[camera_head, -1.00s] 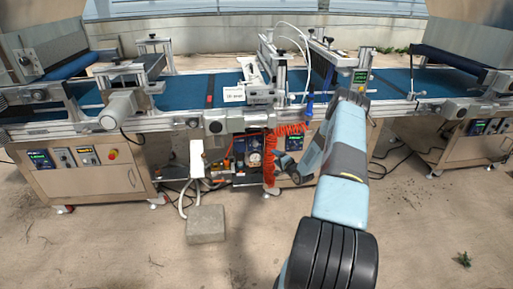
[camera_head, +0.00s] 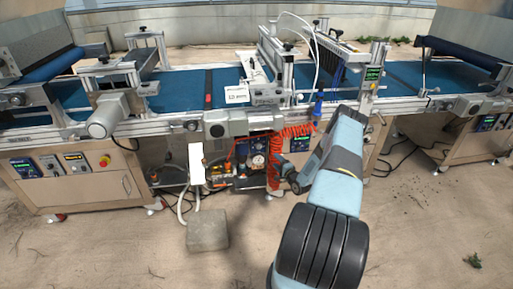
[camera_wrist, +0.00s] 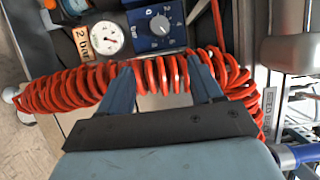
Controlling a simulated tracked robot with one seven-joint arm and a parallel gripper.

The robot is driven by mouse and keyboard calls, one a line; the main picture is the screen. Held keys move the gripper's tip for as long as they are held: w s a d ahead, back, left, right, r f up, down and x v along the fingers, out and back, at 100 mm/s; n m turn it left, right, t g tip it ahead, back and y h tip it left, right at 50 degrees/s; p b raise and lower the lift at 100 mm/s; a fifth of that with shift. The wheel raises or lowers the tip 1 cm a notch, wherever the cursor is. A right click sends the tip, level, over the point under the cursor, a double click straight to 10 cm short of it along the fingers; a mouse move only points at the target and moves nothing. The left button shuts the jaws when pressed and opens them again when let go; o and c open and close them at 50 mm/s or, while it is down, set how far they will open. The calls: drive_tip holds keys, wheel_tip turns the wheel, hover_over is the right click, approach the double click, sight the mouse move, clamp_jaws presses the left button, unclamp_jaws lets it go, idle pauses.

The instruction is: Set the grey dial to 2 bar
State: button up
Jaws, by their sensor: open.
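The grey dial (camera_wrist: 160,25) is a round knob on a blue panel (camera_wrist: 157,28) with white numbers, at the top of the wrist view. Its exact setting is too small to read. A white round gauge (camera_wrist: 106,38) with a dark red needle sits left of it, beside an orange tag (camera_wrist: 82,42) that seems to read 2 bar. The gauge also shows in the head view (camera_head: 258,161). My gripper (camera_wrist: 161,72) is open, its two blue fingers pointing toward the panel, short of the dial. An orange coiled hose (camera_wrist: 65,90) crosses at the fingertips.
The coiled hose hangs beside the gauge in the head view (camera_head: 274,170). The blue conveyor (camera_head: 185,94) runs above. A white upright plate (camera_head: 197,162) stands left of the gauge. A concrete block (camera_head: 208,230) lies on the floor, with open ground around it.

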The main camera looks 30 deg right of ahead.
sight(260, 147)
drive_tip(key=w, duration=0.4)
drive_tip(key=w+a, duration=0.1)
drive_tip(key=w, duration=0.4)
drive_tip(key=w+a, duration=0.1)
drive_tip(key=w, duration=0.4)
drive_tip(key=shift+w+a, duration=0.2)
drive_tip(key=shift+a, duration=0.05)
drive_tip(key=c, duration=1.1)
drive_tip(key=shift+o, duration=0.2)
